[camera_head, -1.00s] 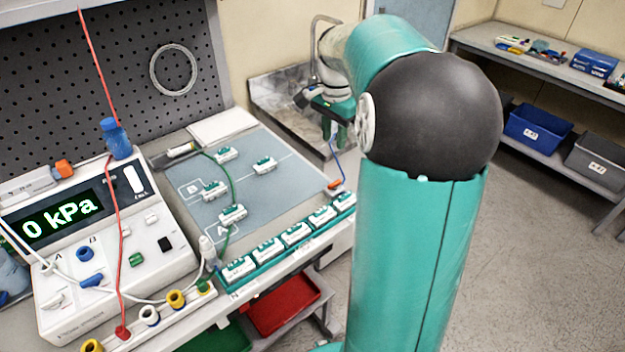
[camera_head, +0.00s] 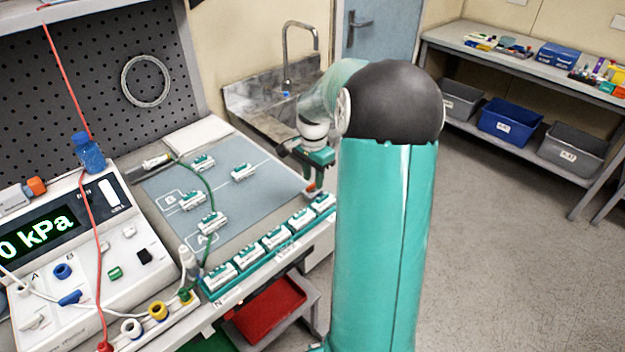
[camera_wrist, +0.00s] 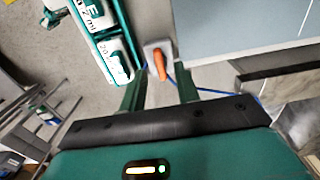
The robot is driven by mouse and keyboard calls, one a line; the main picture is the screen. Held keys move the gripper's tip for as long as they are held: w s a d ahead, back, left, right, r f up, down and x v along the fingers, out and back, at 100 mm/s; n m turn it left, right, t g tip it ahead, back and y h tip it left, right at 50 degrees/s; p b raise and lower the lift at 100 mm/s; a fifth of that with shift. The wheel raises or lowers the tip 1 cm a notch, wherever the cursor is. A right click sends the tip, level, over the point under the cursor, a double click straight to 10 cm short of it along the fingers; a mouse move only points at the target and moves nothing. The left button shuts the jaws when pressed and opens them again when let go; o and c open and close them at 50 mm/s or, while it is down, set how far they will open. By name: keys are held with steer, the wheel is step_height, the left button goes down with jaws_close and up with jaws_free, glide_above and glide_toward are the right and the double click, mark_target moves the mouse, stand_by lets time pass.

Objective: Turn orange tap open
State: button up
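The orange tap (camera_wrist: 160,63) is a small orange lever on a pale block in the wrist view, with a blue tube running past it. In the head view it shows as a small orange patch (camera_head: 312,190) at the bench's right edge, mostly hidden by my gripper. My gripper (camera_wrist: 160,74) is open and points down at the tap. Its green fingers stand apart, with the tap seen between and just beyond their tips. I cannot tell whether either finger touches it. In the head view my gripper (camera_head: 313,181) is close above the tap.
A green rack (camera_head: 212,290) of white labelled syringe modules runs along the bench front, close left of the tap. A grey-blue mat (camera_head: 225,200) with several modules lies behind. The pump (camera_head: 130,262) reads 0 kPa at left. A metal sink (camera_head: 262,112) is behind.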

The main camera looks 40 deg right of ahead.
steer(key=shift+f, duration=0.8)
jaws_close()
steer(key=shift+a+n, duration=0.1)
steer(key=shift+n, duration=0.3)
steer(key=n, duration=0.9)
steer(key=shift+n, duration=0.3)
